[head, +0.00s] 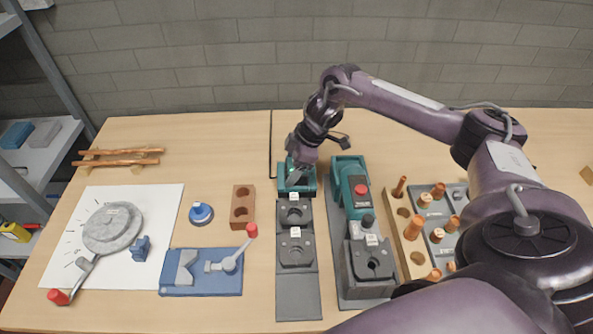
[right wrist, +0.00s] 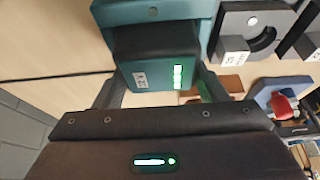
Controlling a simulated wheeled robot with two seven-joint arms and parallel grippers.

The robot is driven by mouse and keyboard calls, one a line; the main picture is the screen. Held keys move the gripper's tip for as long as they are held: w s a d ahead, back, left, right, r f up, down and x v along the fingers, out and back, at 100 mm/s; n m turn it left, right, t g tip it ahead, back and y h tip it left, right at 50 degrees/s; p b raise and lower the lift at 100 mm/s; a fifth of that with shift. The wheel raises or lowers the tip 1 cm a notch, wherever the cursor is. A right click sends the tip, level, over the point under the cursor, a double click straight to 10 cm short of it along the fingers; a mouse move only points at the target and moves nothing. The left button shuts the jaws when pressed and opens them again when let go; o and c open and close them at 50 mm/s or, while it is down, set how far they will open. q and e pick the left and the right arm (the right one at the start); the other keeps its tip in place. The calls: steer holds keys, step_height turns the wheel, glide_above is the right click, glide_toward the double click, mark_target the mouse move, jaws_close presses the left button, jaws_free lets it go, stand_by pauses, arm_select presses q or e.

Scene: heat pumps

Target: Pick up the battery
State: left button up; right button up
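The battery (right wrist: 158,62) is a dark block with green charge lights and a small white label. In the right wrist view it sits at the teal charger (right wrist: 150,12). My right gripper (right wrist: 162,84) has one finger on each side of the battery; whether the fingers press on it cannot be told. In the head view my right gripper (head: 297,182) points down over the teal charger (head: 309,184) and hides most of the battery. My left gripper is not in view.
A teal machine with a red button (head: 360,188) stands close to the right of the charger. Dark fixtures (head: 296,247) lie in front of it. A blue vise base (head: 201,277), a brown block (head: 242,207) and copper rods (head: 118,162) lie to the left.

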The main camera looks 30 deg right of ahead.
steer(key=c, duration=0.6)
steer(key=shift+w, duration=0.1)
steer(key=shift+r, duration=0.15)
steer(key=shift+r, duration=0.6)
step_height(320, 180, up, 7)
steer(key=shift+r+b, duration=0.2)
steer(key=shift+b, duration=0.25)
step_height(320, 180, up, 11)
steer(key=p, duration=0.4)
steer(key=shift+r+p, duration=0.1)
steer(key=shift+p, duration=0.3)
steer(key=shift+d, duration=0.1)
